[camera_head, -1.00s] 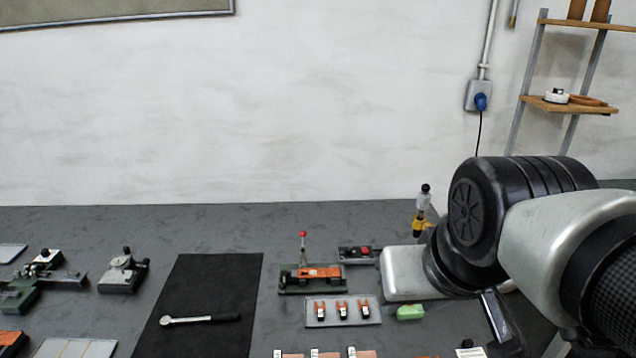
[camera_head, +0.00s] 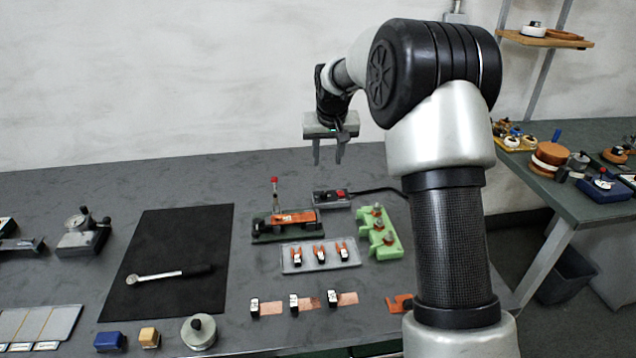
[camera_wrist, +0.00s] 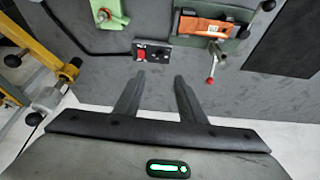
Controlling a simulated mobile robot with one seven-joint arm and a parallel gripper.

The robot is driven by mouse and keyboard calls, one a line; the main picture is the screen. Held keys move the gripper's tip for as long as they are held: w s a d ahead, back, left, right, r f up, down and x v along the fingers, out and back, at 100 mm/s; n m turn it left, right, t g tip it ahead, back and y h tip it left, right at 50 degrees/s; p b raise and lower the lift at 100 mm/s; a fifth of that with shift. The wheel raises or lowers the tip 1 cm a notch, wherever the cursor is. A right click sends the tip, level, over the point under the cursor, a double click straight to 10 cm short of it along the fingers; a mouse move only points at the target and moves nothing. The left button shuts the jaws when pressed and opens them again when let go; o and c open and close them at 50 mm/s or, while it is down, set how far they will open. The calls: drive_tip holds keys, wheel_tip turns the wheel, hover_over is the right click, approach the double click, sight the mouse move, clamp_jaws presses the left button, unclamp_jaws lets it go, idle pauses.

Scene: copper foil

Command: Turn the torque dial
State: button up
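No part is clearly labelled as the torque dial. A round gauge-like dial (camera_head: 77,222) sits on a grey block at the left in the head view. A round grey piece with a black knob (camera_head: 198,332) stands at the front. In the wrist view, a yellow frame (camera_wrist: 38,57) at the left carries a silver part with black knobs (camera_wrist: 45,100). My gripper (camera_head: 328,155) is empty and raised at the table's back edge. It also shows in the wrist view (camera_wrist: 158,80), its fingers apart, clear of everything.
A ratchet-like wrench (camera_head: 165,274) lies on a black mat (camera_head: 205,235). A box with a red button (camera_head: 335,197), an orange fixture with a red-tipped lever (camera_head: 290,220) and a green fixture (camera_head: 383,247) stand nearby. A side table (camera_head: 605,195) at right holds several parts.

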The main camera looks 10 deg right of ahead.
sight(323, 192)
drive_tip(key=x, duration=1.8)
drive_tip(key=shift+w+f, duration=0.1)
drive_tip(key=shift+f, duration=0.05)
clamp_jaws()
